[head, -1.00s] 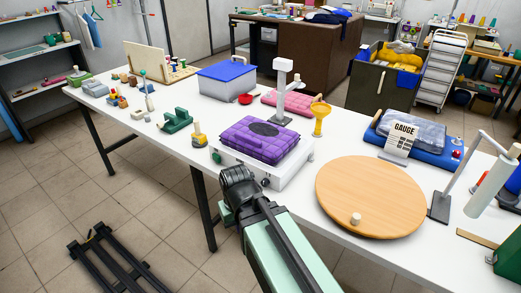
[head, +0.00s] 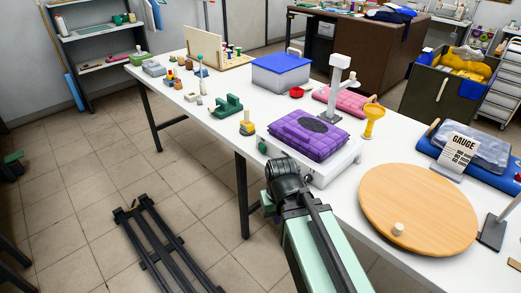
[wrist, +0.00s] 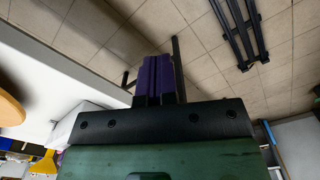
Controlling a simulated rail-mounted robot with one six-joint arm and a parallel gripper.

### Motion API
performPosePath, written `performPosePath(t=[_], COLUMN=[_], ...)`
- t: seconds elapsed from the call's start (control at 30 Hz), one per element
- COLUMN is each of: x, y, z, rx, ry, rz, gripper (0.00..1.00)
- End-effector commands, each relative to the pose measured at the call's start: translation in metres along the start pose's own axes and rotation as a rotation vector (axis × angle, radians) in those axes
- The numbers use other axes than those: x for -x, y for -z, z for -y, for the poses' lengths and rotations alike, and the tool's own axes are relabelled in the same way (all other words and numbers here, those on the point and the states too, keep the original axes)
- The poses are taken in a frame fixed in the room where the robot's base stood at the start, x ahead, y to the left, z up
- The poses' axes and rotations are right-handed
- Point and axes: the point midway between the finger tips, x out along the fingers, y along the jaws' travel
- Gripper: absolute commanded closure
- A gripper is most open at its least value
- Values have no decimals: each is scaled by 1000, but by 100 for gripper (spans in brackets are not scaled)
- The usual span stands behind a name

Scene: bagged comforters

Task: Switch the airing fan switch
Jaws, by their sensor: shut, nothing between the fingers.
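A white box (head: 335,174) stands at the table's front edge, with a purple quilted bag (head: 290,137) on top and a dark round patch on the bag. A small dark knob (head: 308,180) shows on the box's front face; I cannot tell whether it is the airing fan switch. My gripper is beside the front of the box, off the table edge; its green body shows partly (head: 267,203) and my arm hides its fingers in the head view. In the wrist view my gripper's purple fingers (wrist: 158,62) are shut and empty, over the floor.
A round wooden board (head: 418,208) lies to the right. A yellow funnel (head: 373,120), a grey post stand (head: 337,90) and a blue-lidded bin (head: 280,72) stand behind. Black rails (head: 160,240) lie on the floor at left. The floor before the table is otherwise open.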

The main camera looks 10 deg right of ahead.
Motion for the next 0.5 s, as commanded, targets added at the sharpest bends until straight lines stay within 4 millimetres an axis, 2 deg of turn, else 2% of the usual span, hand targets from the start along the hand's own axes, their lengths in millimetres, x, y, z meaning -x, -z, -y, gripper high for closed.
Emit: performPosePath(t=[0.17,0.27,0.37,0.47,0.5], x=[-1,-17,-52,-101,-120], y=[0,0,11,51,74], z=[0,8,28,49,55], rx=[1,19,66,145,211], ry=[0,0,0,-95,-178], rz=[0,0,0,-6,-11], gripper=[100,100,100,100,100])
